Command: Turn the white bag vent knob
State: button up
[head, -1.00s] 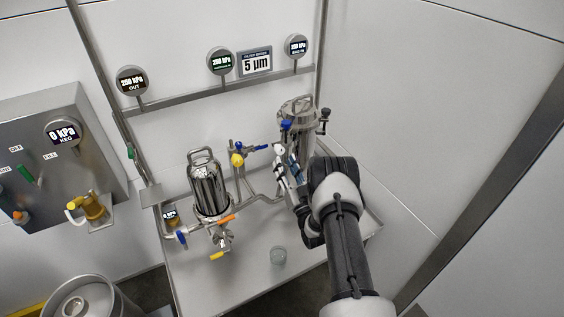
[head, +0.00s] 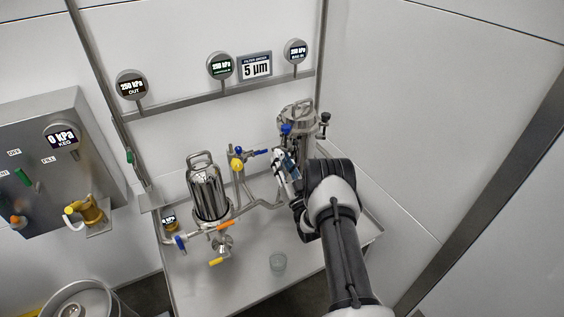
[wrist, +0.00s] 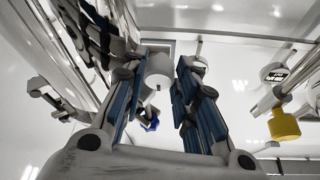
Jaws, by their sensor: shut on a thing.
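The white knob (wrist: 158,68) is a short, pale cylinder between my fingertips in the wrist view. My gripper (wrist: 160,72) has blue-padded fingers on both sides of the knob and is shut on it. The knob lies against the left finger; its contact with the right finger is hard to see. In the head view my gripper (head: 281,158) is in front of the right-hand steel filter housing (head: 297,118), at its lower left. The knob cannot be made out there.
A second steel housing (head: 207,190) stands left on the bench (head: 235,280), with orange, yellow and blue valve handles. A yellow knob (head: 237,164) and blue handle (head: 254,152) sit close left of my gripper.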

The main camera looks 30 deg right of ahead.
jog(key=shift+c, duration=0.7)
jog(key=shift+m, duration=0.4)
jog(key=m+g+h, duration=0.1)
jog(key=m, duration=0.3)
jog(key=m+g+h, duration=0.1)
jog(key=m+h, duration=0.1)
jog(key=m, duration=0.2)
jog(key=m+g+h+p, duration=0.1)
jog(key=m+h, duration=0.1)
jog(key=m, duration=0.2)
jog(key=shift+a+r, duration=0.3)
jog(key=shift+a, duration=0.1)
jog(key=shift+m+g, duration=0.3)
jog(key=shift+m, duration=0.1)
jog(key=o, duration=0.8)
jog(key=shift+c, duration=0.2)
